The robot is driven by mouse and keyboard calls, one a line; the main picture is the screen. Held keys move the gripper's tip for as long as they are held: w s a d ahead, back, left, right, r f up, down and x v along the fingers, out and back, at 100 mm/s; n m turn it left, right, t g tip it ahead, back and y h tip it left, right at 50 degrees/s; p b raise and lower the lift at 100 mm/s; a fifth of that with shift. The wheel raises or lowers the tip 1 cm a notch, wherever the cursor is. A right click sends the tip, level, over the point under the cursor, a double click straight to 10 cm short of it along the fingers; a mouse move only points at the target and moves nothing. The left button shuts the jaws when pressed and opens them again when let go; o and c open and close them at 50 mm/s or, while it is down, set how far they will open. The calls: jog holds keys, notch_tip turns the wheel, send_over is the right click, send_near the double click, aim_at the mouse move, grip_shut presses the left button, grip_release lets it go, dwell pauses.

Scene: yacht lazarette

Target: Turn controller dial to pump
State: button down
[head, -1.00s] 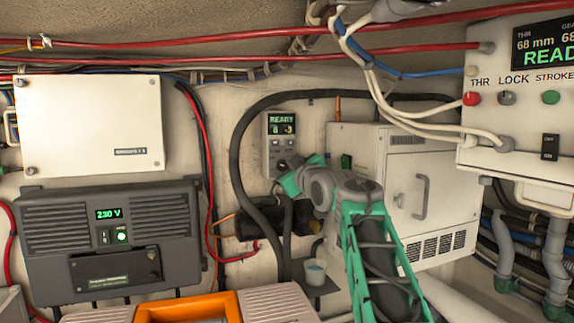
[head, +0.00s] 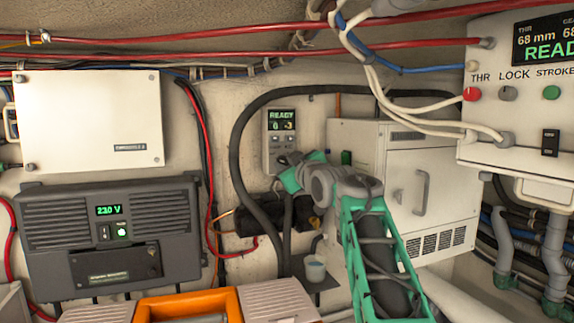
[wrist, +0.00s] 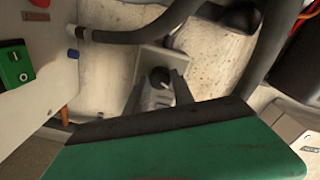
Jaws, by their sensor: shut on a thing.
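The controller (head: 280,128) is a small grey wall box. Its lit green display reads READY, with small buttons below. Its lower part is behind my gripper in the head view. In the wrist view the controller's grey face (wrist: 165,57) shows with a dark round dial (wrist: 159,77) on it. My gripper (head: 285,163) is at the lower part of the controller. In the wrist view its two fingers (wrist: 157,86) stand on either side of the dial, shut on it. The dial's setting and any label for pump cannot be read.
A thick black hose (head: 237,150) loops left of and above the controller. A white cabinet (head: 400,185) with a handle is close on its right. A grey 230 V unit (head: 112,240) is at the left. A cup (head: 315,268) sits on a small shelf below.

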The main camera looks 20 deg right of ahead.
jog(key=m+b, duration=0.1)
jog(key=m, duration=0.2)
jog(key=shift+f, duration=0.1)
jog(key=m, duration=0.5)
jog(key=shift+m+b, duration=0.3)
dwell(0.5)
jog(key=c, duration=1.1)
grip_release()
